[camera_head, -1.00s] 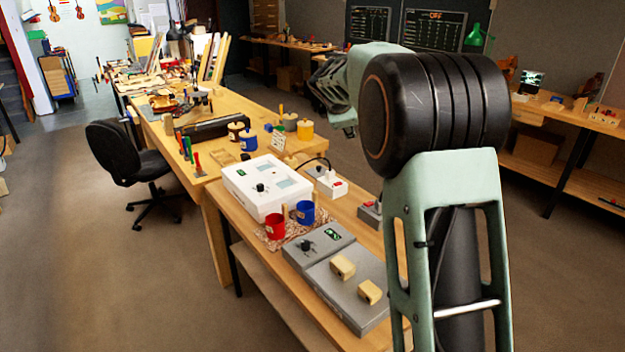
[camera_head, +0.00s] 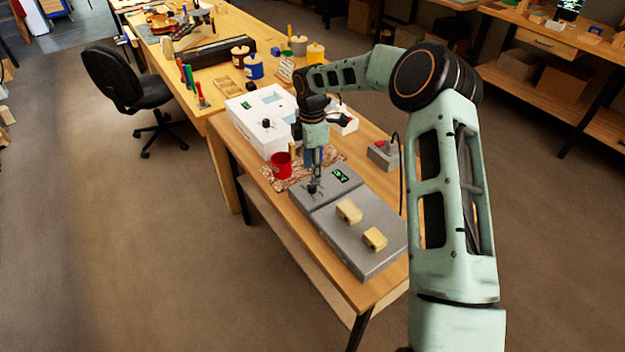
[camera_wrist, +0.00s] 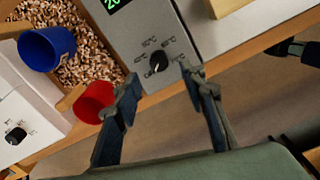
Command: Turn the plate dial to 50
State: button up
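The plate dial (camera_wrist: 158,63) is a black knob on a grey control box (camera_head: 298,201), ringed by small temperature marks; its exact setting is hard to read. A green display (camera_head: 341,174) on the same box shows only partly in the wrist view (camera_wrist: 115,3), seeming to read 20. In the head view the dial (camera_head: 313,189) lies just under my gripper (camera_head: 315,178). In the wrist view my gripper (camera_wrist: 158,79) is open, its two fingers apart on either side of the dial. I cannot tell whether they touch it.
A grey plate (camera_head: 357,255) with two wooden blocks (camera_head: 349,211) adjoins the control box.

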aim_at(312, 188)
notch_tip(312, 188, down, 6)
jog(key=shift+p, duration=0.4)
jog(key=shift+c, duration=0.4)
jog(key=shift+w, duration=0.1)
grip_shut()
